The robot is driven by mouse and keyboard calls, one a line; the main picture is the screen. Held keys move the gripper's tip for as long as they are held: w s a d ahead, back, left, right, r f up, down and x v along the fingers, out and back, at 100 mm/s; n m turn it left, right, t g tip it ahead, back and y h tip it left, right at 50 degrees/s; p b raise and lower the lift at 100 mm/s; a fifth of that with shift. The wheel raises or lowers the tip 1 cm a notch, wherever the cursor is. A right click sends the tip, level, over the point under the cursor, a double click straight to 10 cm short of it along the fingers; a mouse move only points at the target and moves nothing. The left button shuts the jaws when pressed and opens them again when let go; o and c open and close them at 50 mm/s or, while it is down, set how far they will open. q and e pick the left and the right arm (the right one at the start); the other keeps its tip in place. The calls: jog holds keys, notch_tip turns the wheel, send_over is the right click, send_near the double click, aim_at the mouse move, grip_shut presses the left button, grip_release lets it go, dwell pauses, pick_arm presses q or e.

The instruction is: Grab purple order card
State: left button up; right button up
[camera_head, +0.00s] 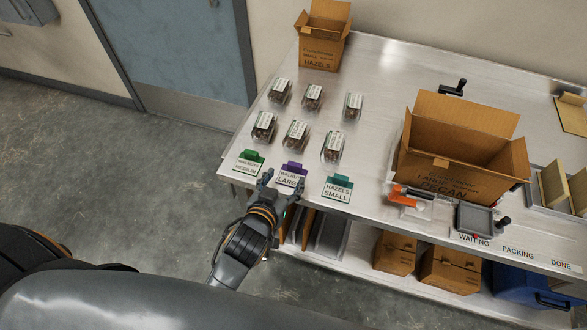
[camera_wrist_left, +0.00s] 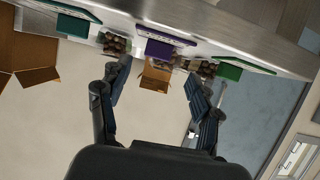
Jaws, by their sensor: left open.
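The purple order card (camera_head: 291,174) stands at the front edge of the steel table, in the middle of a row of three cards. It has a white face with dark print and a purple top. It also shows in the left wrist view (camera_wrist_left: 164,33), upside down and at the top. My left gripper (camera_head: 283,181) is open and empty just in front of it. The fingertips lie on either side of the card's line in the wrist view, apart from it. My right gripper is not in view.
A green card (camera_head: 249,161) stands to the left and a teal card (camera_head: 337,188) to the right. Several clamshell trays (camera_head: 297,133) sit behind them. A large open carton (camera_head: 450,170) and an orange-handled tool (camera_head: 408,194) are farther right.

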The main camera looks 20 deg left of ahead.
aim_at(294, 167)
pick_arm(q)
jog(key=shift+d+p+x, duration=0.2)
jog(key=shift+p+x, duration=0.55)
jog(key=shift+x, duration=2.25)
jog(key=shift+c, duration=0.2)
jog(key=c, duration=0.9)
